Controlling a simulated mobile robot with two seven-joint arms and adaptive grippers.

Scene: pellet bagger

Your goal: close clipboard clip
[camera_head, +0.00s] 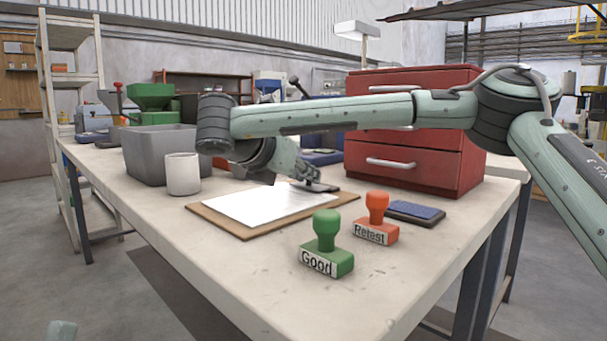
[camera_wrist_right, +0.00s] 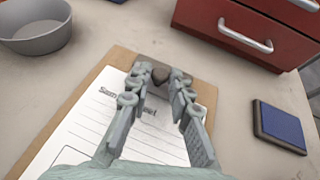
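A brown clipboard (camera_head: 239,234) with white paper (camera_head: 262,205) lies flat on the table. Its metal clip (camera_head: 323,187) is at the far right end, partly hidden by my right gripper (camera_head: 306,175). In the right wrist view the clip plate (camera_wrist_right: 205,91) shows behind and beside the fingers. My right gripper (camera_wrist_right: 160,85) is open over the clip end, its fingers apart. A dark brown piece (camera_wrist_right: 158,76) shows between the fingertips; I cannot tell whether they touch it. Only a small pale green part of my left arm shows at the lower left; its gripper cannot be made out.
A green "Good" stamp (camera_head: 326,245), an orange "Retest" stamp (camera_head: 376,220) and a blue ink pad (camera_head: 414,213) stand right of the clipboard. Behind are a red drawer cabinet (camera_head: 427,148), a white cup (camera_head: 183,174) and a grey bin (camera_head: 151,154). The front tabletop (camera_head: 240,275) is clear.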

